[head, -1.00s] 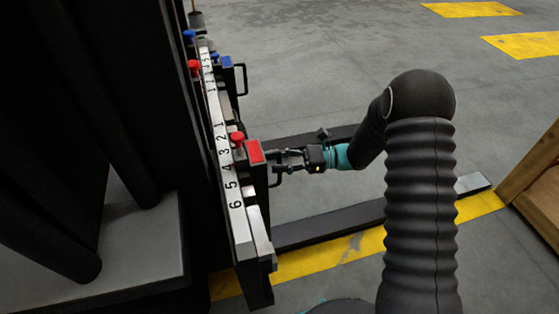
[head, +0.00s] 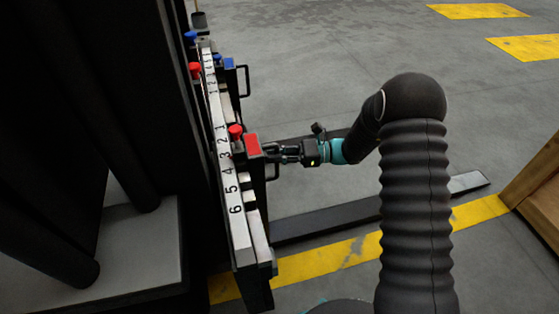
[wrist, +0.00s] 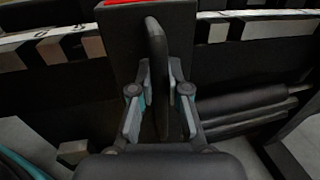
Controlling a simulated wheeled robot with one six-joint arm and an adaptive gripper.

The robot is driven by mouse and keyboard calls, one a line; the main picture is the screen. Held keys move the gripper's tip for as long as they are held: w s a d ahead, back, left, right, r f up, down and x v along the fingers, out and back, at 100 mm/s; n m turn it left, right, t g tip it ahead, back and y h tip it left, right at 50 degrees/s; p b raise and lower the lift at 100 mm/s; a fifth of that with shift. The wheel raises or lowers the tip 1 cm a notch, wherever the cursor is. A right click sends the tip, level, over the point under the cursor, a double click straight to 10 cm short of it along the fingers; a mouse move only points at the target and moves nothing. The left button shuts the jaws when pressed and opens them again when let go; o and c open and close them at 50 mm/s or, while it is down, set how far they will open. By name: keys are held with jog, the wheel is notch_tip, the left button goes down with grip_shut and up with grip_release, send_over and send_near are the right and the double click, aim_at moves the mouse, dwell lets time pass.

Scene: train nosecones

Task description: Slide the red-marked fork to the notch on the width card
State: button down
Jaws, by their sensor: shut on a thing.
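The red-marked fork (head: 252,146) is a black block with a red plate, mounted on the rail, with a red knob (head: 235,131) beside it. The knob is level with about 1 to 2 on the white number scale (head: 232,190). My gripper (head: 276,151) reaches the fork from the right. In the wrist view its two fingers (wrist: 160,88) are closed around the fork's black upright handle (wrist: 158,70). A strip of the red plate shows at the top there. I cannot make out a width card or its notch.
A blue-marked fork (head: 229,64) with a black handle sits farther up the same rail, near another red knob (head: 194,69) and a blue knob (head: 190,37). A long dark fork tine (head: 330,217) lies low below my arm. A wooden crate (head: 540,190) stands at right. Open floor lies beyond.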

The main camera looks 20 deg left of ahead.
jog(key=shift+w+a, duration=0.2)
jog(key=shift+w, duration=0.3)
jog(key=shift+w+a, duration=0.2)
jog(key=shift+w, duration=0.25)
jog(key=c, duration=1.1)
grip_release()
jog(key=shift+d, duration=0.15)
jog(key=shift+c, duration=0.2)
jog(key=v, duration=1.1)
jog(key=shift+d, duration=0.35)
jog(key=shift+w, duration=0.1)
